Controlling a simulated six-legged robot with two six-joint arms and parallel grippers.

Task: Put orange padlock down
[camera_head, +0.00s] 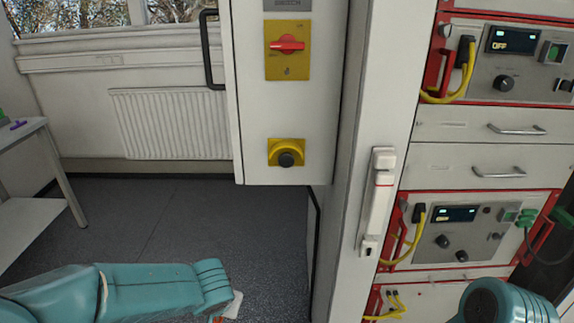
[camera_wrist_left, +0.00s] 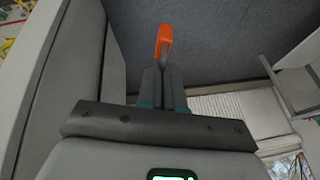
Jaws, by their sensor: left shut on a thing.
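An orange padlock (camera_wrist_left: 164,38) is held at the tips of my left gripper (camera_wrist_left: 163,77) in the left wrist view. The fingers are shut on its lower part, and the orange upper part stands out beyond them over dark floor. In the head view my teal left arm comes in from the lower left. Only a bit of white and orange shows past its end, at the bottom edge. My right arm shows as a teal link at the lower right, and its gripper is out of view.
A cabinet door with a red rotary switch (camera_head: 286,45) and a yellow-ringed black knob (camera_head: 286,158) hangs ahead. Red-framed instrument units (camera_head: 462,235) with yellow cables stand at the right. A pale table (camera_head: 25,128) is at the left. Grey floor (camera_head: 165,215) between is clear.

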